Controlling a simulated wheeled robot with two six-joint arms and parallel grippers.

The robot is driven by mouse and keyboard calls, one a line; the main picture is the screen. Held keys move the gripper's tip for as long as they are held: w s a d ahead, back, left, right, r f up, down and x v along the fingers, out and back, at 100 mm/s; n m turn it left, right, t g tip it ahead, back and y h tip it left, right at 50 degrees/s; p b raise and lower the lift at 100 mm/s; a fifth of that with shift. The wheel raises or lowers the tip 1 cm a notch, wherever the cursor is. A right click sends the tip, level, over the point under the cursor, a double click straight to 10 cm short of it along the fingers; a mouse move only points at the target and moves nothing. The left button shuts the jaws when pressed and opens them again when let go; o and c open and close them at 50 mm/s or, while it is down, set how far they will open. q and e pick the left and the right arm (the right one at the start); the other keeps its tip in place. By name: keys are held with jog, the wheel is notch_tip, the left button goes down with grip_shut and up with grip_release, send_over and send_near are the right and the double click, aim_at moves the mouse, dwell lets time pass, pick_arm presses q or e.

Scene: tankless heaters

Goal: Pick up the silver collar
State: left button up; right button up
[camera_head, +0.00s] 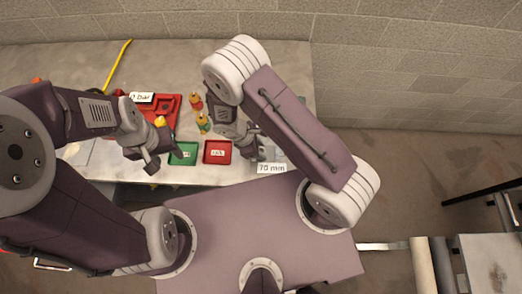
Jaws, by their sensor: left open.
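I cannot make out a silver collar for certain in the head view; it may be too small or hidden by my arms. My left gripper (150,160) is open above the front left of the bench, just left of the green tray (184,153). My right gripper (258,148) points down over the bench, right of the red tray (217,152) and close to a "70 mm" label (271,168). Its fingers are small and partly hidden, so I cannot tell whether they are open or shut.
Two brass-coloured fittings (203,123) stand on the bench (180,62) behind the trays. A larger red tray (172,104) lies behind my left gripper, with a pressure label (141,98) by it. A yellow tube (117,66) lies at the back left. A block wall (420,75) stands behind.

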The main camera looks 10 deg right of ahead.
grip_shut()
jog(key=shift+r, duration=0.15)
